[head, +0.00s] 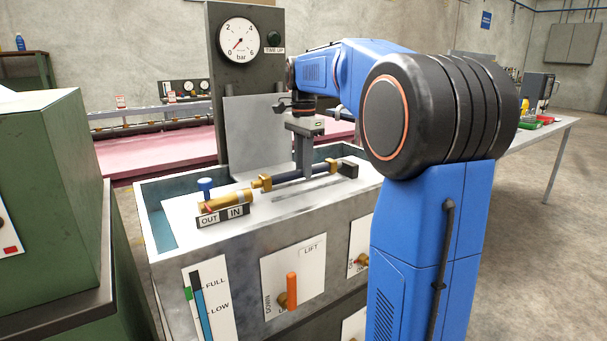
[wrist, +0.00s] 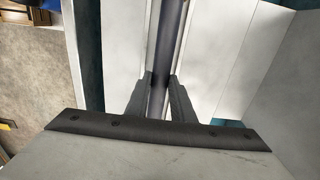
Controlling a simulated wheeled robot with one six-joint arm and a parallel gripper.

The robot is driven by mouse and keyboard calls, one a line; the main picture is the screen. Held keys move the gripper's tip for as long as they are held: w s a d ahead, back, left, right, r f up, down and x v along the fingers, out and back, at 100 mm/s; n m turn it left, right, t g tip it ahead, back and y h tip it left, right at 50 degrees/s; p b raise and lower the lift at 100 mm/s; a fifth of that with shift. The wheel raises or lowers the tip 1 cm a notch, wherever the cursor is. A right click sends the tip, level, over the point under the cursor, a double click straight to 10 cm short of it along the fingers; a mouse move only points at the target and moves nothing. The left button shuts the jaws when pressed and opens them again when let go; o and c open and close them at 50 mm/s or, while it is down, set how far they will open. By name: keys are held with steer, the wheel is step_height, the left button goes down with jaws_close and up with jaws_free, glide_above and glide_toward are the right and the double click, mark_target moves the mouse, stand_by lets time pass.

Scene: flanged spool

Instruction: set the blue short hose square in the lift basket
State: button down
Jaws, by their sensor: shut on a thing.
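The dark blue short hose (head: 288,177) lies lengthwise over a pale flat surface in the tank, with brass pieces (head: 262,183) at both ends and a black block (head: 348,168) by its right end. My gripper (head: 304,170) reaches down from above and is shut on the hose near its middle. In the wrist view the hose (wrist: 168,40) runs up the picture between the two dark fingers (wrist: 154,95). The pale surface with an upright plate (head: 255,135) behind it appears to be the lift basket. I cannot tell whether the hose touches it.
A brass valve with a blue knob (head: 206,185) and an OUT/IN label (head: 222,216) stands left of the hose. The tank (head: 250,255) carries an orange LIFT lever (head: 291,290). A pressure gauge (head: 238,39) rises behind. A green cabinet (head: 45,190) stands close at left.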

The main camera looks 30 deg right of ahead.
steer(key=shift+f, duration=1.2)
steer(key=c, duration=1.5)
jaws_free()
steer(key=shift+f, duration=0.1)
steer(key=shift+c, duration=0.2)
step_height(320, 180, up, 12)
